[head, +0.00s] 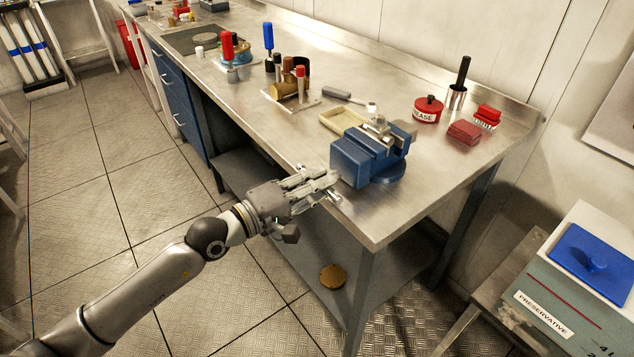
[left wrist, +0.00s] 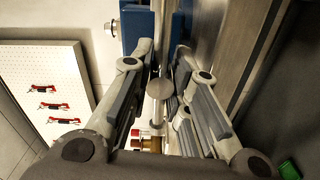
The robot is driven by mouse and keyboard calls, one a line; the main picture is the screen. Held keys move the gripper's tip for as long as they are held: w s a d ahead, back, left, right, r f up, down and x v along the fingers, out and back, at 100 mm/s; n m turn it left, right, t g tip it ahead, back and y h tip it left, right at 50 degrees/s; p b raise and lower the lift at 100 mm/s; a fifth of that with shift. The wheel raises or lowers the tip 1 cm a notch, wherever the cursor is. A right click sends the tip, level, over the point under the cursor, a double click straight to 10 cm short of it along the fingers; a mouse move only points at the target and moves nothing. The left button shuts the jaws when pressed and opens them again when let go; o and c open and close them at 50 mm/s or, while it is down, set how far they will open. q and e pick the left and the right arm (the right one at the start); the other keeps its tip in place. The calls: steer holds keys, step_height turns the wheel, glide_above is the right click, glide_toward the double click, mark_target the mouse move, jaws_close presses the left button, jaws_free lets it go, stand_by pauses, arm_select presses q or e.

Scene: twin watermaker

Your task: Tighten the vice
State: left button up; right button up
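The blue vice (head: 366,158) stands at the front edge of the steel bench, with a bare metal top on its jaws. My left gripper (head: 326,182) is just off the vice's near face, in front of the bench edge. In the left wrist view the two fingers (left wrist: 163,88) are spread, with a round grey knob (left wrist: 160,89) and a pale rod showing between them. The knob looks like part of the vice's handle; I cannot tell whether a finger touches it. Blue vice body (left wrist: 137,22) shows beyond the fingertips. My right gripper is in no view.
A cream tray (head: 342,121), a red grease tin (head: 428,109), a dark red block (head: 464,132) and a red brush (head: 487,117) are near the vice. A preservative box (head: 545,315) stands at right. The floor left of the bench is clear.

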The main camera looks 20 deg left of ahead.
arm_select(q)
steer(key=shift+o, duration=1.1)
steer(key=shift+f, duration=0.1)
steer(key=shift+o, duration=0.5)
steer(key=shift+s+a, duration=0.15)
steer(key=shift+s, duration=0.1)
steer(key=v, duration=1.1)
steer(key=shift+s+a, duration=0.15)
steer(key=shift+a, duration=0.05)
